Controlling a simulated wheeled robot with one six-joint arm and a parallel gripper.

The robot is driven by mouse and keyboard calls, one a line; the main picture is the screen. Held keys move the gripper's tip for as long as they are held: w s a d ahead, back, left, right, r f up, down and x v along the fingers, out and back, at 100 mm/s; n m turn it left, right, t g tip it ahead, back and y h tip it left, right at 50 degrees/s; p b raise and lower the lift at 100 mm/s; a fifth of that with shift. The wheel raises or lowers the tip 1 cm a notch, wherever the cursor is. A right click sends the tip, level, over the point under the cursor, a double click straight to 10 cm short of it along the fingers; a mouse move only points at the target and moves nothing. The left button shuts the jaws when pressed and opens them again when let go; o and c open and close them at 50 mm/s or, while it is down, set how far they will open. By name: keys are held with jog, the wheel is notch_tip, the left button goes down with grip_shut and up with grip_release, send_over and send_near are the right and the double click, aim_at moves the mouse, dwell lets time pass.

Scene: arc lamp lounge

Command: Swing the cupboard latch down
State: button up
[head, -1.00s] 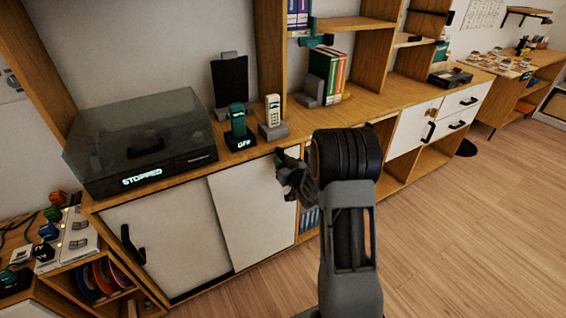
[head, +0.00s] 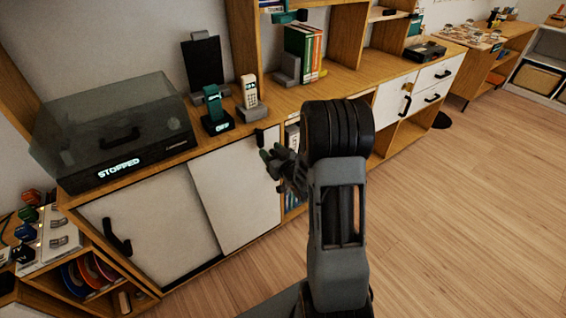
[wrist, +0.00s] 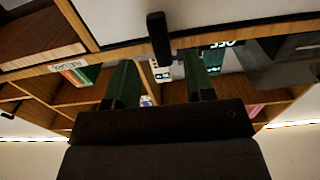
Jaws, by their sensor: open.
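My gripper (head: 270,160) is open and empty, in front of the upper right part of the white right-hand sliding door (head: 240,190). An upright black handle (head: 260,137) shows just above it at that door's right edge. In the wrist view a black bar (wrist: 158,38), seemingly this handle, stands beyond and between the two green fingers (wrist: 160,66), apart from them. I cannot tell which of these is the latch. My gripper partly hides the handle by the sliding door.
On the counter stand a turntable (head: 110,130) reading STOPPED, a teal phone (head: 215,112) reading OFF, a pale phone (head: 250,98) and books (head: 303,50). The left sliding door (head: 150,228) has a black handle (head: 118,238). The wooden floor (head: 470,200) at right is clear.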

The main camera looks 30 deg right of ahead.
jog(key=s, duration=0.8)
jog(key=shift+d, duration=0.4)
jog(key=shift+w, duration=0.1)
jog(key=s+d+f+m+g+h+p, duration=0.25)
jog(key=s+d+f+g+h, duration=0.2)
jog(key=f+g, duration=0.35)
jog(key=s+a+r+g+p, duration=0.2)
jog(key=a+r+p, duration=0.3)
jog(key=r, duration=0.6)
jog(key=s+a+r+n+g+y+p, duration=0.1)
jog(key=s+a+r+p, duration=0.4)
jog(key=r, duration=0.7)
jog(key=s+a+r+g+y+p, duration=0.1)
jog(key=s+a+r+g+p, duration=0.2)
jog(key=a+r+p, duration=0.3)
jog(key=p+v, duration=0.1)
jog(key=v, duration=0.5)
jog(key=shift+w+a, duration=0.25)
jog(key=shift+w, duration=0.15)
